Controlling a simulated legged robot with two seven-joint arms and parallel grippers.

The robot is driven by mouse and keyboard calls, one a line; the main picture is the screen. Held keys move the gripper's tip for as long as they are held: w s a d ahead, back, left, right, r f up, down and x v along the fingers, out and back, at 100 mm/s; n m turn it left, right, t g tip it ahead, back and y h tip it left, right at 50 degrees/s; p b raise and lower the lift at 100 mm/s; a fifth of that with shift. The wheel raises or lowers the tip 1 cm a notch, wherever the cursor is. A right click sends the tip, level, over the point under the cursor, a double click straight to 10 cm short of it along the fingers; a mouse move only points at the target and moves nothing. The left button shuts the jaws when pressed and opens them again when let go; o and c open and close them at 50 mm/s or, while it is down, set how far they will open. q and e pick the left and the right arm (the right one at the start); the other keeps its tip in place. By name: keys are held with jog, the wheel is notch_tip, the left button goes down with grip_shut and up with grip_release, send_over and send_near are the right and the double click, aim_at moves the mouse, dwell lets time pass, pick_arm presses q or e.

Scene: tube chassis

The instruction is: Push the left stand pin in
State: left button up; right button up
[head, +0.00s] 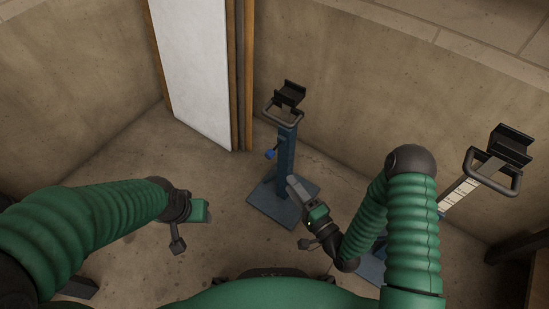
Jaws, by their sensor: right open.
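The left stand (286,160) is a blue post on a square blue base plate, upright on the floor, with a dark cradle and a looped handle at its top. Its pin (270,154) has a blue knob that sticks out from the left side of the post; how deep it sits is too small to tell. My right gripper (295,187) is open and empty, at the lower right of the post, over the base plate and apart from the pin. My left gripper (199,210) is left of the base plate, well below the pin; its fingertips do not show clearly.
A second stand (484,173) with a pale marked post is at the right, partly hidden by my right arm. A white panel (196,70) with wooden edging leans at the back wall. Concrete walls (330,90) enclose the space.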

aim_at(276, 147)
jog(key=b+x, duration=0.6)
jog(key=x, duration=1)
jog(key=shift+w+r, duration=0.2)
jog(key=shift+w, duration=0.15)
jog(key=shift+a, duration=0.15)
grip_shut()
jog(key=shift+f, duration=0.2)
